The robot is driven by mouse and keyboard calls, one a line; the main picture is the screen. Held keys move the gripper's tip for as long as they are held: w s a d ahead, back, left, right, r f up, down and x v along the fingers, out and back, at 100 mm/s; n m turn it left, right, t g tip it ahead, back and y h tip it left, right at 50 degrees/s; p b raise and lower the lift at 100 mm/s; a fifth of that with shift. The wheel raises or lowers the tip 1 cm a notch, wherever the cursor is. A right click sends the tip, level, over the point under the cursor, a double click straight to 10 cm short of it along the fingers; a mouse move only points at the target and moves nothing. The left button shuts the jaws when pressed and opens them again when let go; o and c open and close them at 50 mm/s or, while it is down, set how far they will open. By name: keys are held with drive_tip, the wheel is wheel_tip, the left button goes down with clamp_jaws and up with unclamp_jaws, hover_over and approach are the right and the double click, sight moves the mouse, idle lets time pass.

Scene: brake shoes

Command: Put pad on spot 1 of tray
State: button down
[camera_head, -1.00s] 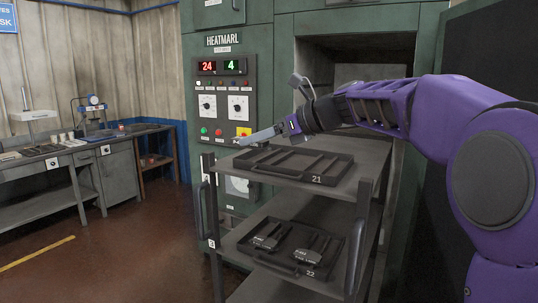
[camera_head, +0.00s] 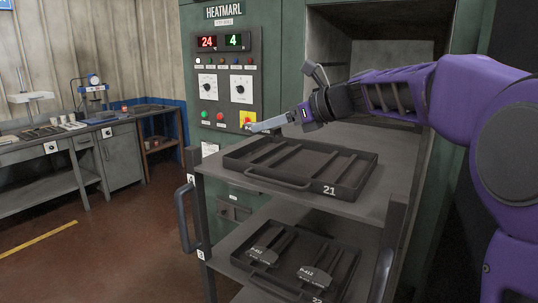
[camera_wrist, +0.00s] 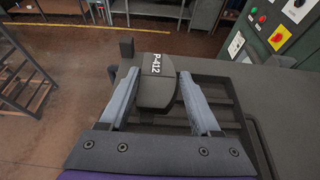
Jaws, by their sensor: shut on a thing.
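The pad (camera_wrist: 155,88), a dark piece with white lettering P-412, sits between the two fingers of my gripper (camera_wrist: 158,78) in the wrist view. My gripper also shows in the head view (camera_head: 258,126), above the back left part of tray 21. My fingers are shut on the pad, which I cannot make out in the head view. Tray 21 (camera_head: 347,192) is dark, with raised dividers, and lies on the cart's upper shelf with no pad seen in it. It also shows in the wrist view (camera_wrist: 232,93), below and right of the pad. No spot numbers are readable.
Tray 22 on the cart's lower shelf (camera_head: 240,262) holds two dark pads (camera_head: 265,254) (camera_head: 312,277). The open furnace chamber (camera_head: 385,60) is behind the cart. The furnace control panel (camera_head: 226,80) stands behind my gripper. A workbench (camera_head: 75,130) is at the far left.

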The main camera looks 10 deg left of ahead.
drive_tip(key=shift+f+b, duration=0.6)
drive_tip(key=shift+f, duration=2.7)
drive_tip(key=shift+f, duration=0.1)
drive_tip(key=shift+c, duration=0.5)
unclamp_jaws()
drive_tip(key=shift+f, duration=0.1)
drive_tip(key=shift+r, duration=0.25)
drive_tip(key=v, duration=1.2)
drive_tip(key=shift+f, duration=0.1)
